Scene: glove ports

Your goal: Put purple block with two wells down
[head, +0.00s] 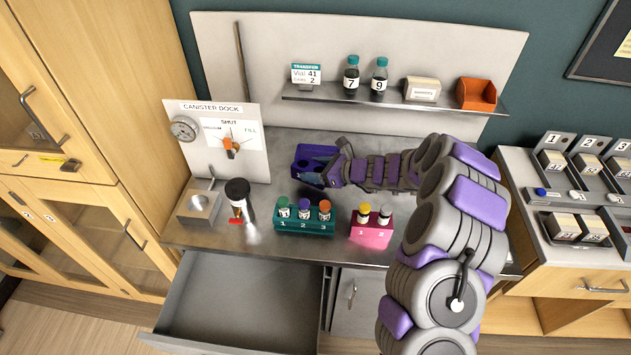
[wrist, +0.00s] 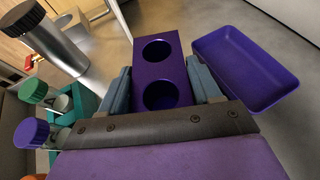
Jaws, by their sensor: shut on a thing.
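The purple block with two wells (wrist: 158,72) is between the two fingers of my gripper (wrist: 162,86) in the wrist view. Both wells look empty. My gripper is shut on the block's sides. Whether the block touches the bench cannot be told. A shallow, empty purple tray (wrist: 232,62) lies right of the block in the wrist view, and in the head view it shows behind the gripper (head: 316,153).
A teal rack (head: 290,227) holds three capped vials, and a pink rack (head: 370,236) holds two. A dark-topped canister (head: 238,196) and a metal block (head: 198,208) stand at left. A drawer (head: 240,310) is open in front. Bottles (head: 352,75) stand on the shelf.

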